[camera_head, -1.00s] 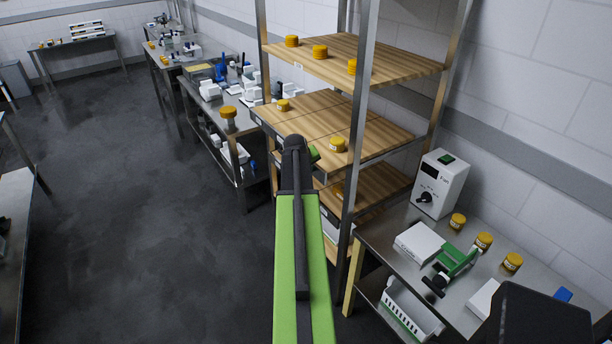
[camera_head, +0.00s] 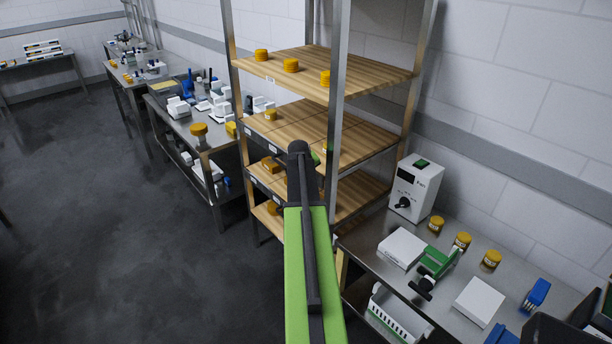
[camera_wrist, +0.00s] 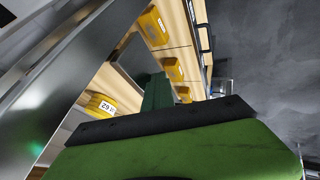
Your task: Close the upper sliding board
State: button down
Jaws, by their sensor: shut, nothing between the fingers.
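The upper sliding board (camera_head: 290,122) is the wooden board below the top shelf of the metal rack. Its labelled front edge looks about level with the left front post, and part of it is hidden by the right front post and my arm. My gripper (camera_wrist: 157,93) is shut and empty; in the head view only a bit of green shows beside the dark arm end, by the board's front right part. I cannot tell whether it touches the board.
A lower board (camera_head: 358,193) carries yellow pieces. The rack's front post (camera_head: 334,120) stands close to my arm. At right, a metal table holds a white device (camera_head: 415,188), yellow jars and a green tool. Benches run behind at left. The dark floor (camera_head: 110,220) at left is clear.

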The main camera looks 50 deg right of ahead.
jog(key=shift+s+d+r, duration=0.1)
jog(key=shift+d+r, duration=0.1)
jog(key=shift+d, duration=0.15)
jog(key=s+a+r+p, duration=0.1)
jog(key=a+r+p, duration=0.6)
jog(key=a, duration=0.3)
jog(key=shift+s+r+p, duration=0.2)
jog(key=shift+r+p, duration=0.1)
jog(key=shift+p, duration=0.25)
